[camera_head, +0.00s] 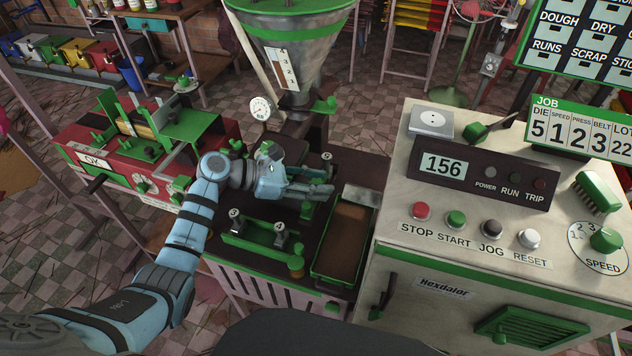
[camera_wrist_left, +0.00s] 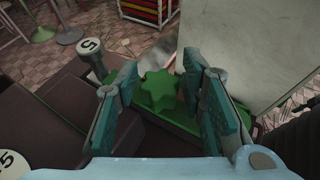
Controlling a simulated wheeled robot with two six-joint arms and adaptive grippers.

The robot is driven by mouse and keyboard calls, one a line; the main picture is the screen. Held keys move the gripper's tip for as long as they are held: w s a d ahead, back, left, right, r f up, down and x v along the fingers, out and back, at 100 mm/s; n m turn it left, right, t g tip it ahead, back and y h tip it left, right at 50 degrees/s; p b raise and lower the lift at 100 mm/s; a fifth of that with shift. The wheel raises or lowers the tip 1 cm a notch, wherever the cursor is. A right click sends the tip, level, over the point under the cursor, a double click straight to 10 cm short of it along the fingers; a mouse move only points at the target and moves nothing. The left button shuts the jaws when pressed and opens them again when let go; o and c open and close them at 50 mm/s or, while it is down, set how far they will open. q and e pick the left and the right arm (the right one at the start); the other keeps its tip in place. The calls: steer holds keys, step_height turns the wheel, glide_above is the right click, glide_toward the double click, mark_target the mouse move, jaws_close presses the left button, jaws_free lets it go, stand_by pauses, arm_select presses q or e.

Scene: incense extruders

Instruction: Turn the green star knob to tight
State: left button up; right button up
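The green star knob (camera_wrist_left: 159,92) shows in the left wrist view, between the two fingers of my left gripper (camera_wrist_left: 160,105). A narrow gap shows on each side of the knob, so the fingers look open around it and not closed on it. In the head view my left gripper (camera_head: 322,190) reaches over the dark extruder bench, below the steel hopper, with its fingers pointing right. There the knob is mostly or wholly hidden by the gripper. No tight or loose mark is readable near it. My right gripper is in neither view.
A numbered plug (camera_wrist_left: 90,46) stands left of the knob in the wrist view. A green rack with numbered plugs (camera_head: 262,240) and a green-rimmed tray (camera_head: 318,270) lie in front of my gripper. The pale control cabinet (camera_head: 390,200) stands to the right; a pressure gauge (camera_head: 261,107) is behind.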

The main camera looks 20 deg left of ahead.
arm_select(q)
jaws_close()
steer(key=shift+m+g+h, duration=0.3)
steer(key=shift+m+g, duration=0.4)
steer(key=shift+g, duration=0.1)
steer(key=m+g+b, duration=0.2)
steer(key=g+b, duration=0.1)
steer(key=shift+f+m+h, duration=0.25)
steer(key=shift+m+h, duration=0.15)
steer(key=shift+s+r, duration=0.1)
steer(key=shift+r, duration=0.05)
steer(key=shift+g, duration=0.3)
jaws_free()
steer(key=shift+r, duration=0.1)
